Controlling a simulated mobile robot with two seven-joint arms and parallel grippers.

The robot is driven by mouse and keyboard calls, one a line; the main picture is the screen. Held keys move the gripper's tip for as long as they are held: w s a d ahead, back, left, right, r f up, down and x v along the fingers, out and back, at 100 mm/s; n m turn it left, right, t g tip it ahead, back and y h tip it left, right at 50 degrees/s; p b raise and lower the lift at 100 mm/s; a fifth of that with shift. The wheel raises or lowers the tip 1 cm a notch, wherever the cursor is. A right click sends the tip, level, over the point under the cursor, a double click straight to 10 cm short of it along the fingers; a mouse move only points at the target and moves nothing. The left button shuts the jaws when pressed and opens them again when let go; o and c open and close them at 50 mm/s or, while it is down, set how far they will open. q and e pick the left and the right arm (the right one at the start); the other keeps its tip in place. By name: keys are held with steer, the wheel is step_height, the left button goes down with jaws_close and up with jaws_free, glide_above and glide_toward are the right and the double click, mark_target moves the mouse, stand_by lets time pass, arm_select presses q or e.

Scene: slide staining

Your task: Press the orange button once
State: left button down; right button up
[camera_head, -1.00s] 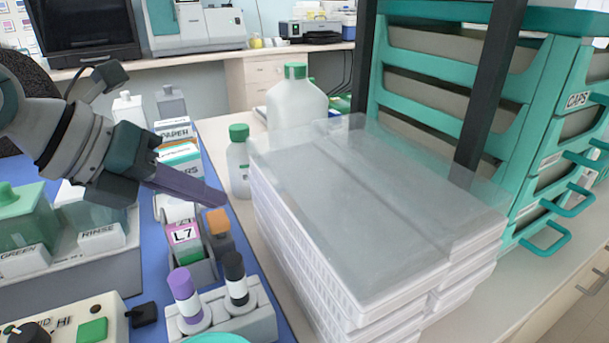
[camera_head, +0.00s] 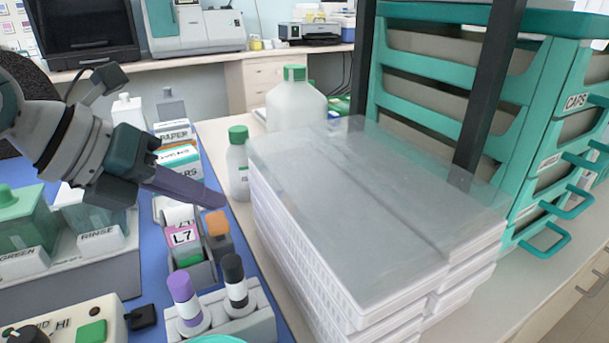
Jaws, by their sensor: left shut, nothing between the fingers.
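The orange button (camera_head: 217,222) sits on top of a small dark grey block beside a label printer marked L7 (camera_head: 184,235). My left gripper (camera_head: 221,200) reaches in from the left with its fingers closed together and empty. In the picture its fingertips are just above the orange button. I cannot tell whether they touch it; a thin gap seems to show. My right gripper is not in view.
A marker rack (camera_head: 262,322) with purple- and black-capped markers stands in front. A stack of clear-lidded white trays (camera_head: 350,220) is close on the right. A green-capped bottle (camera_head: 238,165) stands behind. Staining jars and a green-button control box (camera_head: 92,331) are at left.

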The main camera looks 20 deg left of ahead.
mark_target(208, 224)
arm_select(q)
steer(key=shift+f, duration=0.1)
stand_by(0.7)
steer(key=shift+f, duration=0.35)
steer(key=shift+f+b, duration=0.8)
steer(key=shift+f, duration=0.05)
stand_by(0.8)
steer(key=shift+r+p, duration=1.25)
steer(key=shift+p, duration=0.05)
step_height(208, 224, up, 5)
steer(key=p, duration=0.5)
steer(key=shift+r, duration=0.1)
stand_by(0.3)
